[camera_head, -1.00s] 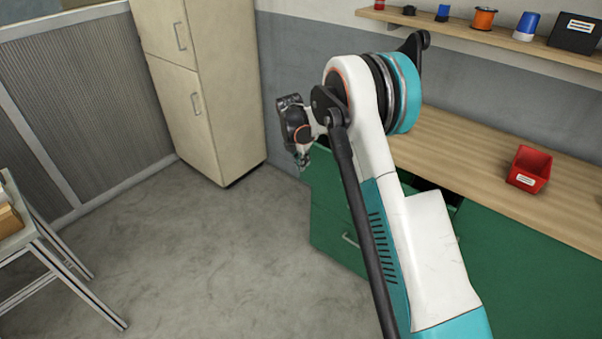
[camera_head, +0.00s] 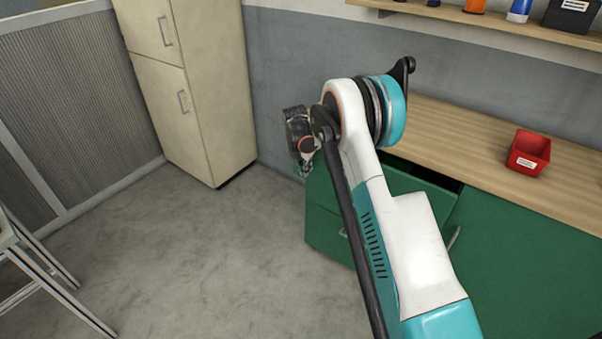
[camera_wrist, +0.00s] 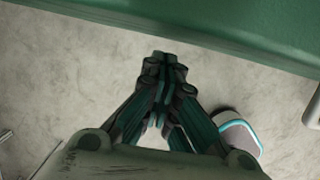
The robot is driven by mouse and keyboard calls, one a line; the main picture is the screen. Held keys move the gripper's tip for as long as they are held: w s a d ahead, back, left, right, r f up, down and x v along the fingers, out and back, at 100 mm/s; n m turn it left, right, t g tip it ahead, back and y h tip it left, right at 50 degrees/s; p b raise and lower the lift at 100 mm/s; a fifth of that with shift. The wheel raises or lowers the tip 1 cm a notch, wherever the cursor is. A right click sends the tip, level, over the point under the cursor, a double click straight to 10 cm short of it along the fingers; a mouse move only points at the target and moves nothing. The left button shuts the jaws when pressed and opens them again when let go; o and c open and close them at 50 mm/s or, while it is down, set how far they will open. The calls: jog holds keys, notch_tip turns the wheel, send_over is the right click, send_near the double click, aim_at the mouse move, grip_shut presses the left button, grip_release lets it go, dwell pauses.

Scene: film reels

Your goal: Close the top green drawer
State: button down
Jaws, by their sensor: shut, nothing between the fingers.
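The top green drawer (camera_head: 319,187) is in the green cabinet under the wooden worktop. It stands partly pulled out, with a dark gap showing below the worktop's edge. My arm hides much of its front and its handle. My gripper (camera_head: 303,172) points down at the drawer's far left end, over or just in front of it; the exact gap is unclear. In the wrist view, my gripper (camera_wrist: 165,60) has its fingers together and empty. Its tips appear just short of a green panel edge (camera_wrist: 230,32), with grey floor behind them.
A red bin (camera_head: 529,153) sits on the worktop (camera_head: 480,140). A shelf (camera_head: 500,25) with small items is above. A beige cabinet (camera_head: 190,100) stands at the back left, and a white-legged table (camera_head: 45,280) at the left edge. The floor between is clear.

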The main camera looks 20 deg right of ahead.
aim_at(314, 160)
jog(key=shift+w+d, duration=0.35)
jog(key=w+d, duration=0.1)
jog(key=d, duration=0.1)
jog(key=w+d, duration=0.1)
jog(key=w, duration=0.1)
jog(key=shift+d, duration=0.4)
jog(key=shift+s+a, duration=0.1)
